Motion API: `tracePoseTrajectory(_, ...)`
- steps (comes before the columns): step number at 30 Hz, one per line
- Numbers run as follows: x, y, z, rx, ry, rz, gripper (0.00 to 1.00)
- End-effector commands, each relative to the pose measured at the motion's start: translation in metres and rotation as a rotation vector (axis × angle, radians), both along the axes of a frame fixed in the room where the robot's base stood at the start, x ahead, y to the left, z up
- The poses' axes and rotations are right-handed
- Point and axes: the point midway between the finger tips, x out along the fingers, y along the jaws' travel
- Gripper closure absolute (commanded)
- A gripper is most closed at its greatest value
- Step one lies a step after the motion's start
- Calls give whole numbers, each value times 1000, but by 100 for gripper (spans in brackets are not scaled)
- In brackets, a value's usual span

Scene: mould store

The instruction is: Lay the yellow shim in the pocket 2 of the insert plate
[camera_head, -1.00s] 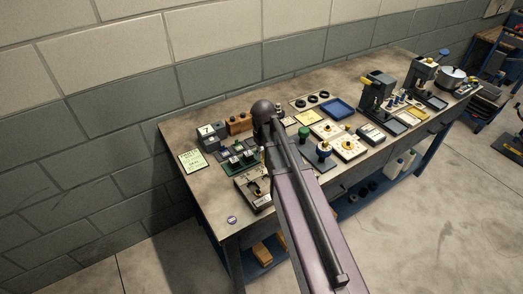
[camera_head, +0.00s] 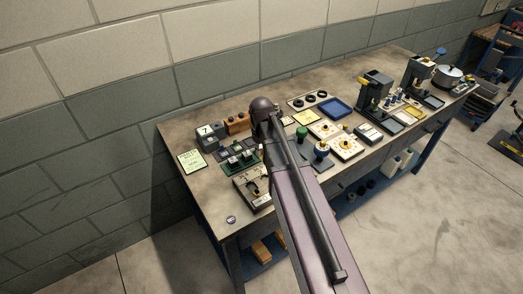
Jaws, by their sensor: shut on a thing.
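My arm (camera_head: 292,205) runs up the middle of the view to a dark rounded joint (camera_head: 264,106) over the workbench. My gripper is hidden behind my arm, so neither its jaws nor anything in them shows. I cannot make out the yellow shim. I cannot tell for certain which item is the insert plate. A dark green fixture (camera_head: 231,166) with small blocks lies just left of my arm. A beige-topped block (camera_head: 246,188) with a dark shape on it sits below that fixture, partly covered by my arm.
The workbench (camera_head: 204,203) has a bare front-left corner with a small round badge (camera_head: 231,220). A green note (camera_head: 191,160) and a grey block marked 7 (camera_head: 209,138) are at left. Cream plates (camera_head: 345,148), a blue tray (camera_head: 334,108) and presses (camera_head: 375,95) stand right of my arm.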

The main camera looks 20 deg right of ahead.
Motion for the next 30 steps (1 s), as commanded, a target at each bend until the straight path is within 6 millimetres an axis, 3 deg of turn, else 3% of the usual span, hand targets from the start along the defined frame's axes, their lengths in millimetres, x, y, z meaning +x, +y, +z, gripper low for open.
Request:
tracePoseTrajectory(21, 0, 0, 32, 0, 0, 0, 97)
tracePoseTrajectory(30, 0, 0, 36, 0, 0, 0, 97)
